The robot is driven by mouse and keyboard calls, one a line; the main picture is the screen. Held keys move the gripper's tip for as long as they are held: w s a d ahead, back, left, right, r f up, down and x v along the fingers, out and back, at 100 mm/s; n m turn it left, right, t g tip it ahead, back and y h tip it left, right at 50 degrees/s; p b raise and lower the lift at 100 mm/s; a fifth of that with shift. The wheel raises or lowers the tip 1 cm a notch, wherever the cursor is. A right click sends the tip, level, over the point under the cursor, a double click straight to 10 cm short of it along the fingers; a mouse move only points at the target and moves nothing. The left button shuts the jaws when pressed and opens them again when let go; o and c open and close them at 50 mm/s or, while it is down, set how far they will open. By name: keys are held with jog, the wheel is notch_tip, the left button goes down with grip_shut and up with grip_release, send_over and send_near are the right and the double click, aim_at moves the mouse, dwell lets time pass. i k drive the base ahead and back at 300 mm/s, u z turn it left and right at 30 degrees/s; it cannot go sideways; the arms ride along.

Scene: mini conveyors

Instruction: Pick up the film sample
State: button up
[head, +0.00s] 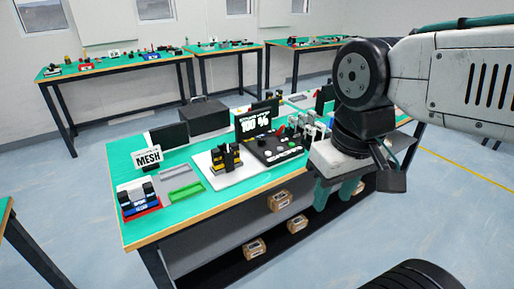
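I cannot tell which item is the film sample; the small items are too small to make out. Several dark and pale blocks (139,196) stand on a red-edged tray at the left front of the green-topped table (218,201), near a white "MESH" sign (148,157). My gripper (334,200) hangs pointing down at the table's front right edge. Its two teal fingers are apart with nothing seen between them. My gripper is to the right of the blocks and the sign, well apart from them. My arm hides part of the table's right end.
A white plate with a black and yellow device (226,158) and a black console (275,148) with a "100 %" screen (254,125) stand mid-table. A dark box (207,118) stands behind. Cartons (280,201) sit on the lower shelf.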

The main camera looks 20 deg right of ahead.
aim_at(301, 117)
jog(key=z, duration=2.05)
jog(key=i, duration=1.9)
jog(key=u, duration=1.9)
jog(key=i, duration=0.5)
jog(key=z, duration=0.05)
